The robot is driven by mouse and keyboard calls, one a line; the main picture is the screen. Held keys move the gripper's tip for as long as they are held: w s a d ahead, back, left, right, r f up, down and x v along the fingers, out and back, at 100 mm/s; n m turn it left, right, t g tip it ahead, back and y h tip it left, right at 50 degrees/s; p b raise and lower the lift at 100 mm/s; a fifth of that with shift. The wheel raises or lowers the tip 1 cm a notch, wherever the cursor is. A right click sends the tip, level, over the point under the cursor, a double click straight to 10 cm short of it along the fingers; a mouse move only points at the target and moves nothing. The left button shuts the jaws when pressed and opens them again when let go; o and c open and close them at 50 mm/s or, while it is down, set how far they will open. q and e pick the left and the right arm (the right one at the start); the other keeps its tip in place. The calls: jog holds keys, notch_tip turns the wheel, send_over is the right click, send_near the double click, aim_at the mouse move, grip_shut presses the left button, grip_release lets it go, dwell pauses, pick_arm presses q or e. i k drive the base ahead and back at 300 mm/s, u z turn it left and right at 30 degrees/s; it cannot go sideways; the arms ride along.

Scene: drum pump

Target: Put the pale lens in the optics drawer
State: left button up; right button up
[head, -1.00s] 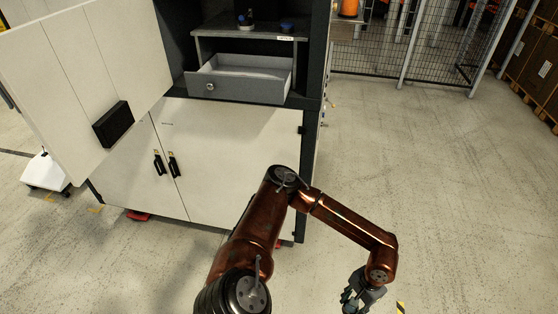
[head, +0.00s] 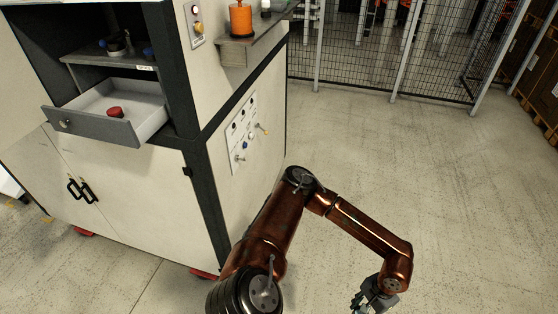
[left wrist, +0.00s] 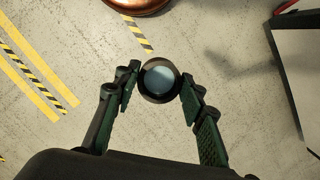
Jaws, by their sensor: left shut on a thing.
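My left gripper (head: 374,298) hangs low over the floor at the bottom right of the head view. In the left wrist view (left wrist: 160,92) its two fingers are closed on a round lens (left wrist: 159,80) with pale bluish glass and a thick dark rim. In the head view the lens cannot be made out clearly. A grey drawer (head: 95,126) stands pulled out of the cabinet at the upper left, with a small red round item (head: 115,112) inside. I cannot read the label above it. The gripper is well away from the drawer. My right gripper is not in view.
The cabinet (head: 150,215) fills the left, with a control panel (head: 245,135) and a side shelf (head: 245,45) bearing an orange cylinder (head: 241,20). Dark-topped items (head: 116,48) stand above the drawer. A mesh fence (head: 390,60) is behind. Floor on the right is clear.

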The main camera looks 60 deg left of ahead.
aim_at(137, 124)
jog(key=u, duration=0.35)
jog(key=i, duration=0.45)
jog(key=u, duration=3.15)
